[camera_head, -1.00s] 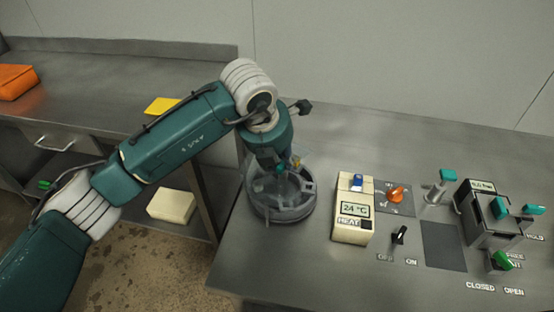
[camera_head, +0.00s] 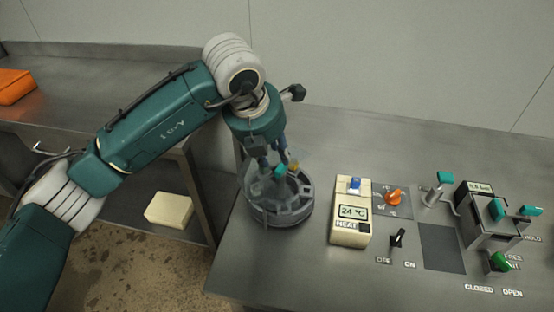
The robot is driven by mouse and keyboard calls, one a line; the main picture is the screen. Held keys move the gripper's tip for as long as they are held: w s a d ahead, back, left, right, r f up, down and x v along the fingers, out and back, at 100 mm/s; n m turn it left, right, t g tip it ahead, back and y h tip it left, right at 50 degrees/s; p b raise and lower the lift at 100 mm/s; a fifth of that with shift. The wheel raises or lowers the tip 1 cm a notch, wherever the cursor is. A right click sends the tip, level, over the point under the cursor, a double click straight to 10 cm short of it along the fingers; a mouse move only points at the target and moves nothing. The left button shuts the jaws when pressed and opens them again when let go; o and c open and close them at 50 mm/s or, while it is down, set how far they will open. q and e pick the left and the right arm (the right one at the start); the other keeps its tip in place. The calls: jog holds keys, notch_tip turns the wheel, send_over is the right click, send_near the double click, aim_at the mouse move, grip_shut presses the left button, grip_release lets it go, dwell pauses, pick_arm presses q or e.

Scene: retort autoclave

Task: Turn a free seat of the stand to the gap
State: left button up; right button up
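The round grey stand (camera_head: 277,208) sits near the left end of the steel bench, with walled seats around its rim. A small teal piece (camera_head: 280,172) and a small orange-yellow piece (camera_head: 294,166) show at its upper middle. My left gripper (camera_head: 272,168) points down over the stand's back part, close to the teal piece. Its fingers are small and partly hidden, so I cannot tell whether they are open, shut or touching it. The gap and the seats behind the gripper are not clear. My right gripper is out of view.
Right of the stand is a cream heater box (camera_head: 351,225) reading 24 °C. Beyond it are an orange knob (camera_head: 394,197), a black switch (camera_head: 397,238) and a dark box with teal handles (camera_head: 486,222). The bench front is clear.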

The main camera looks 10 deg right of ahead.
pick_arm(q)
jog(key=v, duration=0.6)
jog(key=shift+r, duration=0.4)
jog(key=shift+s+f, duration=0.1)
